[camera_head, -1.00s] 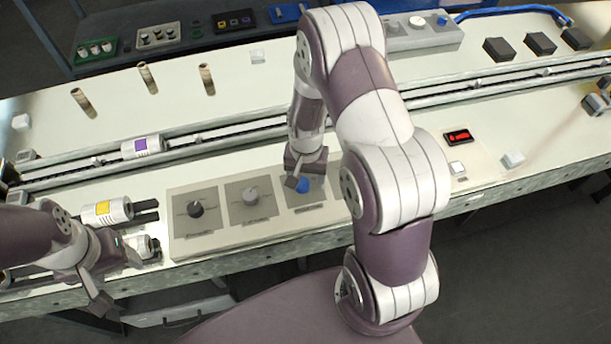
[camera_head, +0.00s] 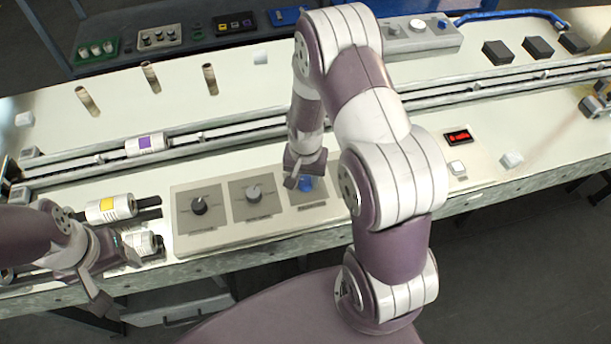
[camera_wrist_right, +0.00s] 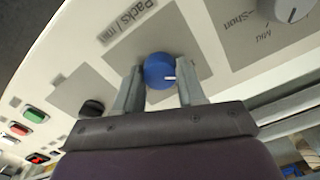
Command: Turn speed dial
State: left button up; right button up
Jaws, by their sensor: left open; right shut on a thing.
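The blue dial (camera_head: 305,184) is on the right square plate of the control panel, partly hidden by my right gripper. In the right wrist view, the blue dial (camera_wrist_right: 160,70) has a white pointer mark and sits between the two fingers. A label reading "Packs/min" lies beside it. My right gripper (camera_head: 298,180) is shut on this dial; it also shows in the right wrist view (camera_wrist_right: 160,88). Two other dials stand to its left, a black one (camera_head: 199,206) and a grey one (camera_head: 253,192). My left gripper (camera_head: 112,275) is open and empty at the table's front left.
A yellow-marked roll (camera_head: 108,209) and a plain roll (camera_head: 142,243) sit on black spindles near my left gripper. A rail with a purple-marked roll (camera_head: 145,145) runs behind the panel.

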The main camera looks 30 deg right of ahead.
jog(key=shift+r, duration=0.1)
jog(key=shift+m+p, duration=0.35)
jog(key=shift+m, duration=0.85)
jog(key=m+p, duration=0.1)
jog(key=m, duration=0.2)
jog(key=shift+m, duration=0.3)
jog(key=m, duration=0.5)
jog(key=shift+w+p, duration=0.1)
jog(key=shift+p, duration=0.3)
jog(key=shift+m, duration=0.3)
jog(key=o, duration=1.1)
jog(key=shift+c, duration=0.2)
